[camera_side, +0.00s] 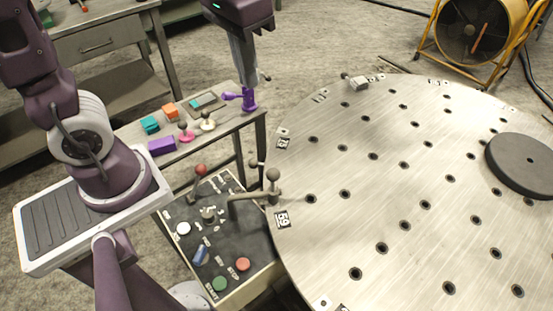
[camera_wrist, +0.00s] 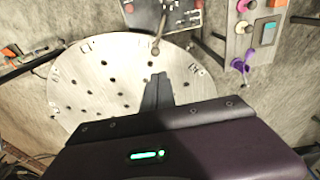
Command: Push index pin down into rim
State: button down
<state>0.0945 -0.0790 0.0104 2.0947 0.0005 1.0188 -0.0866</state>
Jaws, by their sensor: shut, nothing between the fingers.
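A round metal rim plate (camera_side: 400,160) with many dark holes fills the right of the side view; it also shows in the wrist view (camera_wrist: 90,85). A dark ball-topped pin (camera_side: 273,176) stands at its left edge and looks like the index pin; I cannot tell how deep it sits. In the wrist view, a ball-ended lever (camera_wrist: 156,48) shows at the plate's edge, beyond my fingertips. My gripper (camera_side: 248,88) is shut and empty, pointing down near the end of the narrow bench, apart from the pin. It also shows in the wrist view (camera_wrist: 159,76).
A control panel (camera_side: 215,240) with buttons and a red-knobbed lever stands left of the plate. The narrow bench (camera_side: 225,122) holds coloured blocks, knobs and a purple part (camera_side: 249,101). A black disc (camera_side: 525,165) lies on the plate's right; a small block (camera_side: 358,83) sits on its far rim.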

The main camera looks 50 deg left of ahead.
aim_at(276, 169)
jog(key=w+d+f+g, duration=0.2)
jog(key=w+f+g, duration=0.1)
jog(key=w+f, duration=0.4)
notch_tip(276, 169, down, 2)
jog(key=shift+d+f+g+y, duration=0.1)
jog(key=shift+d+g+y, duration=0.2)
jog(key=shift+d, duration=0.05)
jog(key=x, duration=1.3)
jog(key=shift+f, duration=0.45)
jog(key=shift+w+x, duration=0.15)
jog(key=shift+x, duration=0.75)
jog(key=shift+w+x, duration=0.15)
jog(key=shift+x, duration=0.8)
